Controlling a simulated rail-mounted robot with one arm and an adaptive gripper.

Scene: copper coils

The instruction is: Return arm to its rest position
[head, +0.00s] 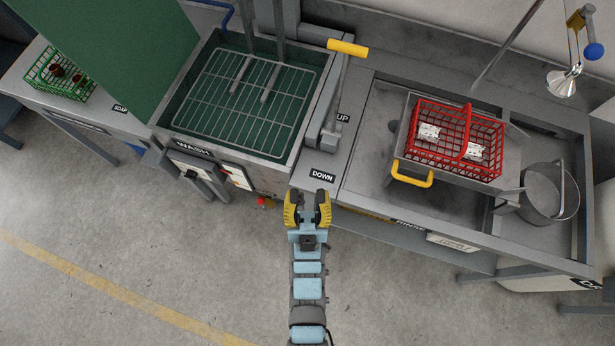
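My gripper (307,203) is at the lower middle of the head view, in front of the counter edge below the "DOWN" label (322,175). Its two yellow-and-black fingers are spread apart with nothing visible between them. My arm runs from the bottom edge of the view straight up to it. The copper coils cannot be made out clearly; small brownish pieces (58,72) lie in the green basket (46,88) at the far left.
A wash tank with a wire rack (225,100) stands up left, beside a lever with a yellow handle (347,48). A red basket (427,110) with white labels sits at the rinse station on the right, near a yellow handle (411,180) and a grey bucket (541,190). Open floor lies lower left.

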